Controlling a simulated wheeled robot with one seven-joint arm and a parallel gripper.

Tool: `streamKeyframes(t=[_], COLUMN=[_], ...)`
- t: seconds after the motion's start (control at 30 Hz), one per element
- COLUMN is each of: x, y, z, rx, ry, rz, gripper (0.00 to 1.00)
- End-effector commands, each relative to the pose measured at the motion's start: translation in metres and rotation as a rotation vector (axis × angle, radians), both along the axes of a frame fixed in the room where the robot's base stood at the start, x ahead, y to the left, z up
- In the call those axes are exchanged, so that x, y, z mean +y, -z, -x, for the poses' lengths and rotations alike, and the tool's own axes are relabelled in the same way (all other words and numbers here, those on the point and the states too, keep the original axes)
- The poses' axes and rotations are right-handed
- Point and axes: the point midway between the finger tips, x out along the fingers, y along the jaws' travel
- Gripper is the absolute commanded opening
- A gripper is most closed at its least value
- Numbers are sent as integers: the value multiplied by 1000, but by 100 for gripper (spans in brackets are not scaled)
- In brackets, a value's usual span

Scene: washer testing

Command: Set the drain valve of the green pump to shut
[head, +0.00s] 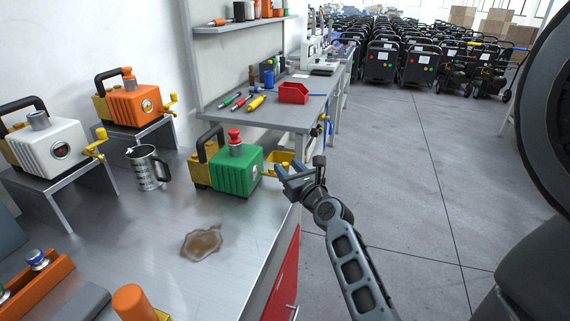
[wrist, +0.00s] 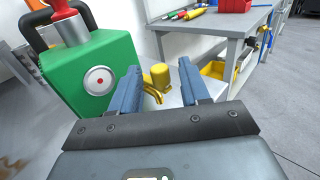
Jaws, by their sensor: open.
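The green pump (head: 236,173) stands on the steel bench near its right edge, with a black handle and a red-topped cap. In the wrist view the pump (wrist: 75,75) fills the left side, with a round red-centred gauge on its face. Its yellow drain valve (wrist: 160,76) shows between my fingers, with a curved yellow part lower down, partly hidden by the left finger. I cannot tell the valve's setting. My gripper (head: 281,178) is open just right of the pump, its fingers (wrist: 159,68) on either side of the valve in the picture. Contact cannot be made out.
A white pump (head: 48,146) and an orange pump (head: 135,104), both with yellow valves, stand on raised steel stands at left. A metal mug (head: 147,170) and a brown puddle (head: 203,242) are on the bench. A grey table (head: 262,116) with tools stands behind. Floor at right is clear.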

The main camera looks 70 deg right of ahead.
Motion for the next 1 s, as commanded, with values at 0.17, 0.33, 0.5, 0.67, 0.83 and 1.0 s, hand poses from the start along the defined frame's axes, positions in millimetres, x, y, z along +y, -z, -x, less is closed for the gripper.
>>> streamKeyframes(t=[0.17,0.33,0.5,0.67,0.83,1.0], x=[-13,-16,-16,-16,-16,-15], y=[0,1,1,0,0,0], z=[-13,-16,-16,-16,-16,-16], rx=[1,2,2,2,2,2], ry=[0,0,0,0,0,0], rz=[1,1,1,1,1,1], gripper=[46,46,46,32,15,0])
